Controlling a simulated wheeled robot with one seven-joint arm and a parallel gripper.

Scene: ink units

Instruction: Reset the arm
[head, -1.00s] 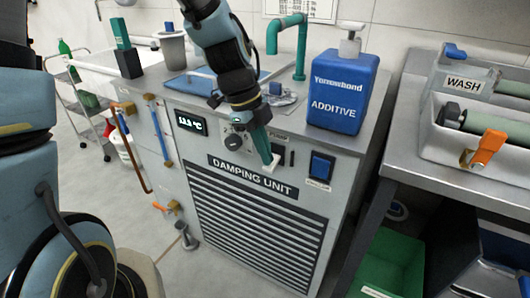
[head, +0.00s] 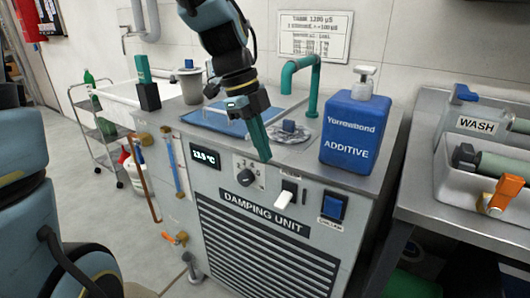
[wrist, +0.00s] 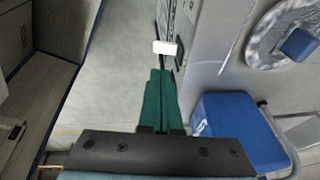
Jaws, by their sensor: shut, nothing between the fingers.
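My gripper (head: 265,156) is shut and empty, its two green fingers pressed together and pointing down. It hangs at the front top edge of the grey damping unit (head: 228,176), above and a little left of a white switch lever (head: 285,195) on the front panel. In the wrist view the closed fingertips (wrist: 161,72) lie just short of the white lever (wrist: 165,47), with a visible gap.
A blue additive bottle (head: 352,130) stands on the unit's top right, beside a teal tap (head: 313,85). A wash tray (head: 450,183) is on the right bench. Air above the unit is open.

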